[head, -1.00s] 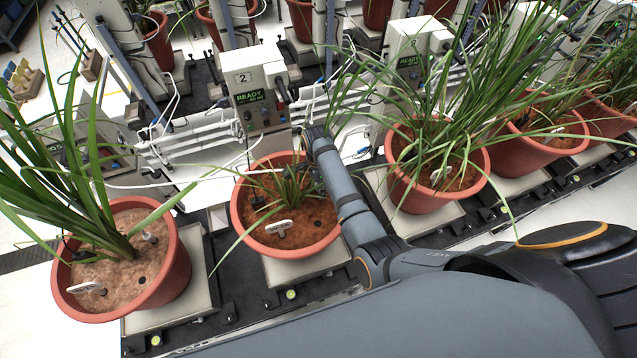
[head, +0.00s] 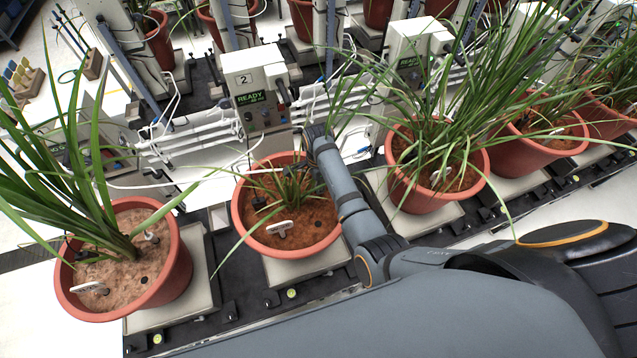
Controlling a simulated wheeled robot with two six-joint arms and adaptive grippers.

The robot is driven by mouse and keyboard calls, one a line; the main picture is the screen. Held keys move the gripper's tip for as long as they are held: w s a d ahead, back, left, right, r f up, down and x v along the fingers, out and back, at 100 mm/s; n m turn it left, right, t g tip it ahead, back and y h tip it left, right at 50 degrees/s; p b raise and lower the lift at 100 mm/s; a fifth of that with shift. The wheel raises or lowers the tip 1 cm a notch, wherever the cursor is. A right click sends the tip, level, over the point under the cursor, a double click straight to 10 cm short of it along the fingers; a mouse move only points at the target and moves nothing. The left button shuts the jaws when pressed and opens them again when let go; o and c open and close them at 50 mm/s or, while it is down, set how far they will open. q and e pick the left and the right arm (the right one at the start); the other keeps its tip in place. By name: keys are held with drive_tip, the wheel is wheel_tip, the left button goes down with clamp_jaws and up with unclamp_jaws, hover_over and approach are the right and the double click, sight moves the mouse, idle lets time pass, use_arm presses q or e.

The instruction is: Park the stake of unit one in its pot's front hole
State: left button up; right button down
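The leftmost terracotta pot (head: 172,278) holds a tall leafy plant in light brown soil; I take it as unit one's, since the box beside the pot to its right reads 2. A small pale-topped piece (head: 152,237), possibly the stake, stands in the soil right of the stems. A dark round hole (head: 145,280) shows in the front soil. A dark probe-like piece (head: 78,252) sits at the left, partly behind leaves. My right arm crosses the second pot's right side; its gripper end (head: 316,131) is dark, and its fingers cannot be made out. My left gripper is out of view.
The second pot (head: 290,248) stands beside the box marked 2 (head: 252,80), which shows READY. More potted plants line up to the right. White tubes and a cable run behind the pots. Long leaves overhang the gap between the two left pots.

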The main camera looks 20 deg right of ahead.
drive_tip(key=shift+r+p, duration=0.7)
drive_tip(key=shift+p, duration=0.05)
drive_tip(key=shift+r, duration=0.9)
drive_tip(key=shift+r, duration=0.75)
drive_tip(key=shift+r, duration=0.3)
drive_tip(key=shift+r, duration=0.15)
drive_tip(key=shift+r, duration=2)
drive_tip(key=shift+a+r, duration=0.15)
drive_tip(key=shift+r, duration=1.35)
drive_tip(key=shift+w, duration=0.15)
